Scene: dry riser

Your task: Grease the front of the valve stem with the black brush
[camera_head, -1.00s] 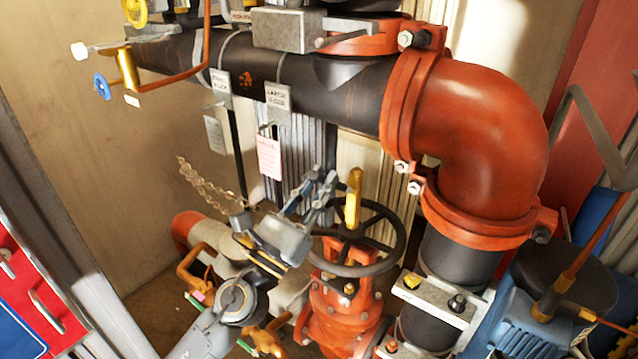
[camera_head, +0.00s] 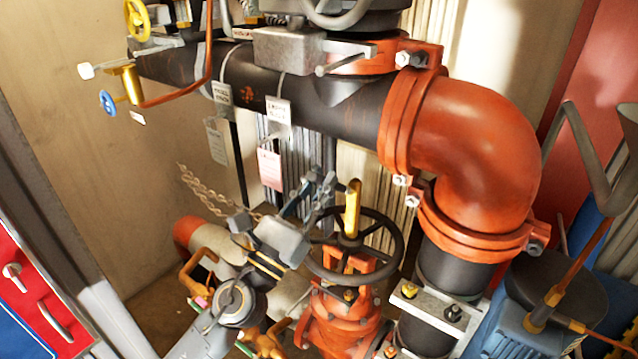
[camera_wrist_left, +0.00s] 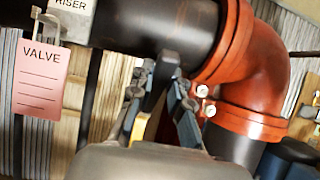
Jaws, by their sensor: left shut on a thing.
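The valve stem (camera_head: 352,208) is a yellow, brass-like upright rod in the middle of a black handwheel (camera_head: 398,245), above a red valve body (camera_head: 340,318). My left gripper (camera_head: 318,192) is just left of the stem, its fingers pointing up and to the right. It is shut on a dark thing, which seems to be the black brush (camera_wrist_left: 167,68), seen between the fingertips in the left wrist view. Most of the brush is hidden by the fingers or merges with the dark pipe behind. I cannot tell whether it touches the stem. My right gripper is not in view.
A large black pipe (camera_head: 340,105) with a red elbow (camera_head: 475,150) runs above and right of the gripper. Tags hang from it, including a pink one (camera_head: 270,168). A chain (camera_head: 200,190) hangs at the left. A blue motor (camera_head: 510,325) stands at the lower right.

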